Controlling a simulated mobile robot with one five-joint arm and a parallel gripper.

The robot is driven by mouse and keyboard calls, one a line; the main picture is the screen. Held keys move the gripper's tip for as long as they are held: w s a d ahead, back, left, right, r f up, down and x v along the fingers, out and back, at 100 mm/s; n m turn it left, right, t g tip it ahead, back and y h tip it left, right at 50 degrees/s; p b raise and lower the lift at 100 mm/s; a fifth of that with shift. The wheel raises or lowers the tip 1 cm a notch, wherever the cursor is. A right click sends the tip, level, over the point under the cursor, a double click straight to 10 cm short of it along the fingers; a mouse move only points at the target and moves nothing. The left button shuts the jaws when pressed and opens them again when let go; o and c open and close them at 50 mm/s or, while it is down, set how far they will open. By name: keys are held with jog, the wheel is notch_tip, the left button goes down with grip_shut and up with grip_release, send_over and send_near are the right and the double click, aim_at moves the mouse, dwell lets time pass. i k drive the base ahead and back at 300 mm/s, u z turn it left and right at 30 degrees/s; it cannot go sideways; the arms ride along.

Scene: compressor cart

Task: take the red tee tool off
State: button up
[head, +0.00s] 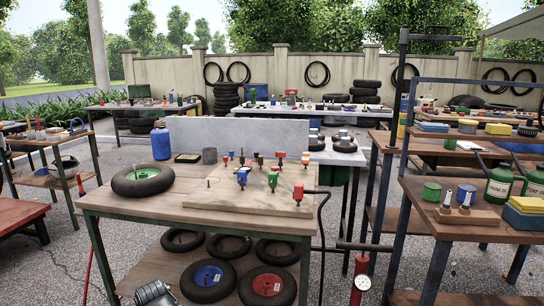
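Several small tools with coloured heads on short dark stems stand on a light wooden board (205,198) on the near workbench. One with a red head (298,191) stands at the board's right edge and looks largest. A blue-headed one (242,177) stands near the middle; others are green and yellow. The heads are too small to tell which red one is a tee. My gripper is not in view.
A tyre (142,180) lies on the bench's left, beside a blue canister (161,143). Wheels fill the lower shelf. A black hose and a red floor pump (361,280) stand at the right. Another bench (450,228) with green bottles is farther right. Gravel lies between.

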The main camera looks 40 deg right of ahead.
aim_at(280, 154)
jog(key=i, duration=0.95)
